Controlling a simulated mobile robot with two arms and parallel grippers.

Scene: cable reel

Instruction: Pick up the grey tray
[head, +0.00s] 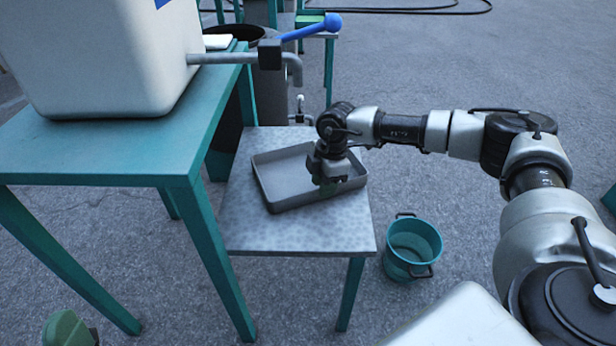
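The grey tray (273,172) is a shallow rectangular tray lying on a low metal-topped table (300,232) in the middle of the head view. My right gripper (328,186) points down over the tray's right part, close to its near right wall. The fingers cover part of the tray's inside and rim there. I cannot tell whether they touch the tray, or whether they are open or shut. My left gripper is not in view.
A taller teal table (130,150) at left holds a white tank (100,60) with a blue-handled tap (310,28) reaching over the low table's far side. A teal bucket (428,240) stands on the floor at right.

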